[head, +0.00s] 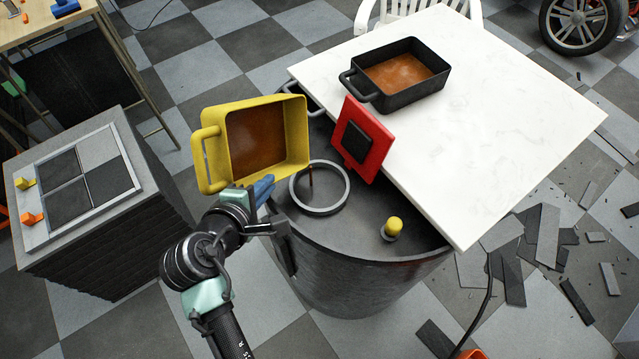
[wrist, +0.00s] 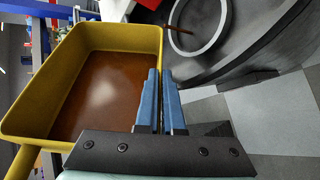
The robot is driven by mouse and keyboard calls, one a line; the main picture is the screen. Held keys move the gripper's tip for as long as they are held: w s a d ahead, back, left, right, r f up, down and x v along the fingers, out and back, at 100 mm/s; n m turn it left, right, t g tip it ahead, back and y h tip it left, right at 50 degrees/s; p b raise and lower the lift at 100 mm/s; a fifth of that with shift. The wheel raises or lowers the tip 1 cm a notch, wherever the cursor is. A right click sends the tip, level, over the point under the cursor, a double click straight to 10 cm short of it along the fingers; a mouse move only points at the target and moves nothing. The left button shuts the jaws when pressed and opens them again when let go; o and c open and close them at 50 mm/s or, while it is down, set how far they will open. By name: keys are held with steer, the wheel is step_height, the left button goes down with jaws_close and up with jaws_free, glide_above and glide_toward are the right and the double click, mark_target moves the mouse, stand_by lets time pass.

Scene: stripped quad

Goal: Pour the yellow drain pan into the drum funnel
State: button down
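The yellow drain pan (head: 299,135) holds brown liquid and hangs at the left side of the drum, its open side turned toward the head camera; it looks tilted. My gripper (head: 262,188) is shut on the pan's near wall, with one blue finger inside and one outside in the wrist view (wrist: 161,90). The drum funnel (head: 344,200) is a grey ring on the dark drum (head: 345,240), just right of the pan and apart from it. A thin brown upright streak shows inside the ring; I cannot tell if it is liquid. A raised red lid (head: 376,168) stands behind the funnel.
A white table (head: 490,120) covers the drum's right rear and bears a black pan (head: 418,100) of brown liquid. A yellow-capped knob (head: 393,227) stands on the drum top. A brick block (head: 100,245) stands left. Loose dark slats litter the floor at right.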

steer(key=shift+d+f+b, duration=0.2)
steer(key=shift+f+b, duration=0.05)
steer(key=shift+b, duration=0.65)
steer(key=shift+s+d+f+m+t+y+b, duration=0.25)
steer(key=shift+s+d+f+m+y, duration=0.1)
steer(key=shift+d, duration=0.1)
steer(key=shift+s+d+f+m+t+y+b, duration=0.25)
steer(key=shift+d+y, duration=0.1)
steer(key=shift+d, duration=0.1)
steer(key=shift+s+d+m+t+y, duration=0.15)
steer(key=shift+d+m+t+y, duration=0.1)
steer(key=shift+m+t+y, duration=0.05)
stand_by(0.8)
